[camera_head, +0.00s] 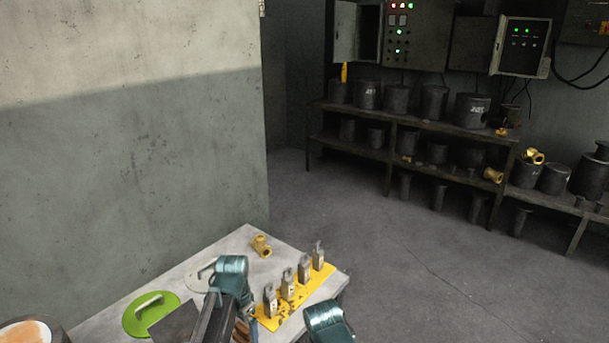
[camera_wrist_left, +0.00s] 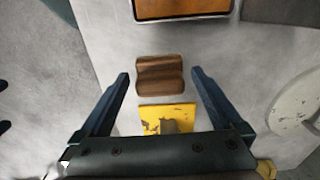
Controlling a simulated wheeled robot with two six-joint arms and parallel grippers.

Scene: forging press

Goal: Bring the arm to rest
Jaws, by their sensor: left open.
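My left arm (camera_head: 228,285) reaches over the grey table (camera_head: 185,283) in the head view; its fingers are not clearly visible there. In the left wrist view my left gripper (camera_wrist_left: 160,75) is open, its two fingers spread wide with nothing held. A brown grooved block (camera_wrist_left: 160,82) lies on the table below, showing between the fingers. Part of my right arm (camera_head: 328,322) shows at the bottom of the head view, and its gripper is out of sight.
A yellow plate (camera_head: 268,322) carries several upright metal blocks along the table's right side. A brass fitting (camera_head: 261,245), a green disc with a handle (camera_head: 138,318) and a pale disc (camera_head: 196,281) lie on the table. Shelves (camera_head: 420,123) with dark pots stand behind; the floor between is clear.

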